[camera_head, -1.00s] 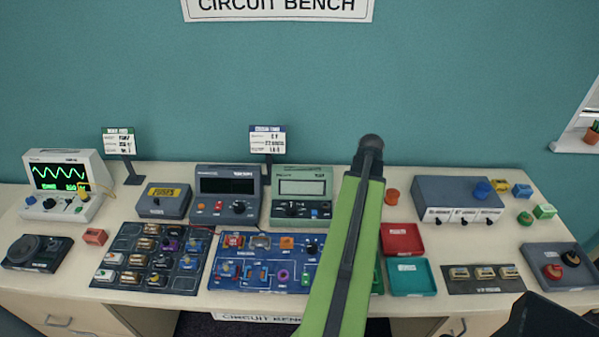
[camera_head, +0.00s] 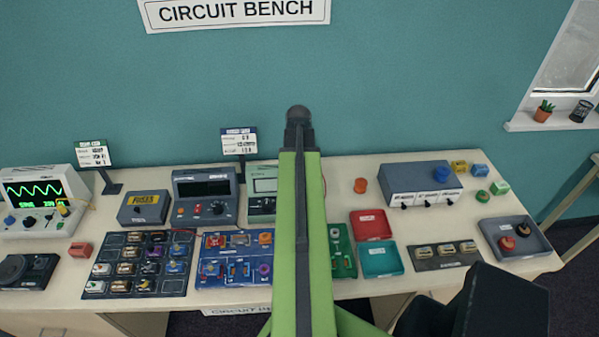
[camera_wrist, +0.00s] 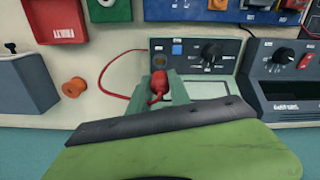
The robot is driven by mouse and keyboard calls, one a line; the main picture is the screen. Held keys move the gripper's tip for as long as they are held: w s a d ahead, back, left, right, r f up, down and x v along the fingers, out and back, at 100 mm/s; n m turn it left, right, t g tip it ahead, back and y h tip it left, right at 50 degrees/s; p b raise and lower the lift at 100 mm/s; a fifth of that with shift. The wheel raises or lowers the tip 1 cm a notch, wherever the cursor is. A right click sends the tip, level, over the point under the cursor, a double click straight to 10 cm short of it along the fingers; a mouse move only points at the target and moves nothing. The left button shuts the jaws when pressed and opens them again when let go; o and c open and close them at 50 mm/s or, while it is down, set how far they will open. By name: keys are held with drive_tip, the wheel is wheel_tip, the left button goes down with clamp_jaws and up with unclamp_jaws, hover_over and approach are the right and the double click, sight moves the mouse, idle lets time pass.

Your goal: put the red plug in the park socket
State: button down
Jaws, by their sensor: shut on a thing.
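In the wrist view my gripper (camera_wrist: 160,90) is shut on the red plug (camera_wrist: 157,84), over the front of the pale green meter (camera_wrist: 205,72). A thin red lead (camera_wrist: 103,72) loops away to the left of the plug, beside the meter. The meter's panel shows a round black dial, a blue square and a small dark square. I cannot make out a label for the park socket. In the head view my arm covers the gripper, the plug and part of the green meter (camera_head: 262,190).
An orange spool (camera_wrist: 73,88) stands left of the meter in the wrist view. The dark grey meter (camera_wrist: 290,75) stands close on the right. In the head view, a red tray (camera_head: 372,224), a teal tray (camera_head: 381,260) and a green board (camera_head: 343,262) lie right of my arm.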

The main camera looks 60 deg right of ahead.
drive_tip(key=shift+f+b, duration=3.5)
drive_tip(key=shift+f, duration=0.1)
drive_tip(key=shift+f+b, duration=0.9)
drive_tip(key=c, duration=1.1)
unclamp_jaws()
drive_tip(key=o, duration=0.5)
drive_tip(key=shift+c, duration=0.2)
drive_tip(key=shift+r, duration=0.1)
wheel_tip(320, 180, up, 8)
drive_tip(key=p, duration=0.8)
